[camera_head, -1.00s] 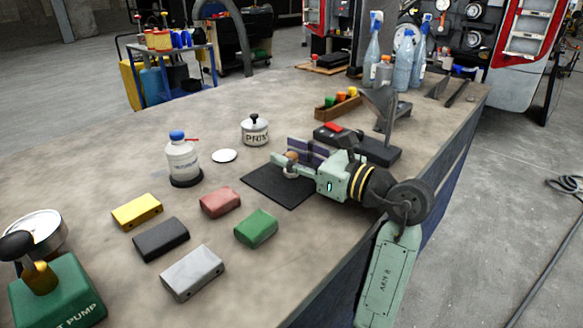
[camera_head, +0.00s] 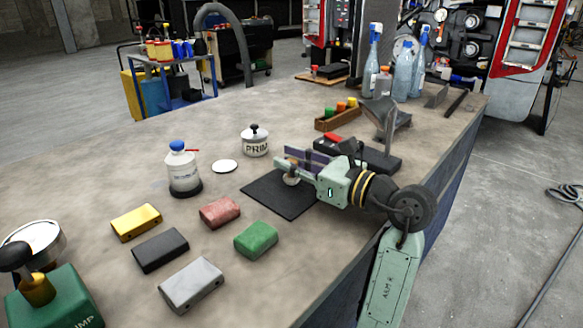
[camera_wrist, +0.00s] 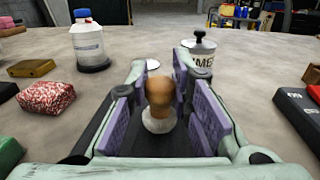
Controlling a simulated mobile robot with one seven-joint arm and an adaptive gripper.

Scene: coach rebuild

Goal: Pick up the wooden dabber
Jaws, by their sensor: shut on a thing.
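The wooden dabber has a rounded brown wooden knob (camera_wrist: 163,92) over a pale round base (camera_wrist: 159,121). In the wrist view it stands upright between the purple pads of my gripper (camera_wrist: 158,100). In the head view my gripper (camera_head: 293,167) reaches in from the right, low over a dark square mat (camera_head: 268,196). The gripper is shut on the dabber, which is partly hidden there by the fingers. Whether its base touches the mat is hard to tell.
A white bottle with a blue cap (camera_head: 184,172), a white disc (camera_head: 225,166) and a primer pot (camera_head: 256,145) stand beyond the mat. Several coloured blocks, including a green one (camera_head: 256,240), lie left and in front. A dark device (camera_head: 375,157) stands behind my gripper.

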